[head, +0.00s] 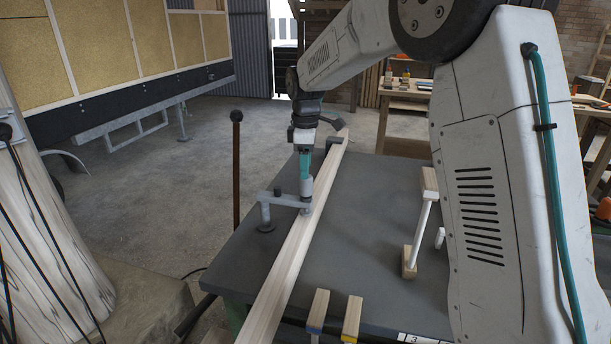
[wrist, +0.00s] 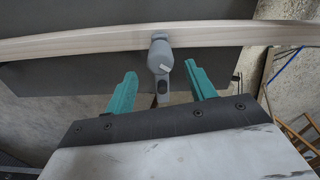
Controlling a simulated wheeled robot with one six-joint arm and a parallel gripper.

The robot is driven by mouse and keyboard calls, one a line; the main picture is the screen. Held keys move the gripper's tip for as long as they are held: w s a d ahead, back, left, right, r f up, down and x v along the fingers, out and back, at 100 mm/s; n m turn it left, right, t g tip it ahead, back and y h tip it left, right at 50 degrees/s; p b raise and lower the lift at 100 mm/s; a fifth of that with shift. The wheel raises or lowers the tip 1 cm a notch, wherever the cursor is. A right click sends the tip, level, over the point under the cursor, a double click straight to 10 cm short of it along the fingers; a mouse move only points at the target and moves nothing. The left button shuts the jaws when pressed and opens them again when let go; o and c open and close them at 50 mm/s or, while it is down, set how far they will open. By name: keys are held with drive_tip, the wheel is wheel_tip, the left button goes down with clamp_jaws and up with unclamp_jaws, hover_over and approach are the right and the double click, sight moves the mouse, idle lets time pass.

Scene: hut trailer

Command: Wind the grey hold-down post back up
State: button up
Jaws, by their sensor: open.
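The grey hold-down (head: 268,205) stands on the dark tabletop, with its arm reaching over a long pale wooden strip (head: 285,262). Its upright post (head: 307,187) is at the end of that arm, above the strip; whether its foot touches the wood I cannot tell. In the wrist view the rounded grey post (wrist: 160,55) shows in front of the strip. My gripper (head: 305,173) points down just above the post. Its teal fingers (wrist: 160,72) are open, one on each side of the post, with a gap on both sides.
The dark table (head: 370,260) carries a white and wooden frame piece (head: 425,225) at right. Two wooden-topped clamps (head: 318,305) stand at the front edge. A brown rod with a black knob (head: 236,160) rises beside the table's left edge.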

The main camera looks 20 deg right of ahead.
sight(306, 183)
drive_tip(key=shift+r, duration=1.5)
drive_tip(key=shift+f, duration=0.15)
drive_tip(key=m, duration=0.3)
drive_tip(key=shift+f, duration=0.15)
drive_tip(key=m, duration=0.5)
drive_tip(key=shift+f, duration=0.15)
drive_tip(key=m, duration=0.7)
drive_tip(key=shift+f, duration=0.2)
drive_tip(key=m, duration=0.7)
drive_tip(key=shift+f, duration=0.15)
drive_tip(key=m, duration=0.7)
drive_tip(key=shift+m, duration=0.4)
drive_tip(key=shift+f, duration=3.9)
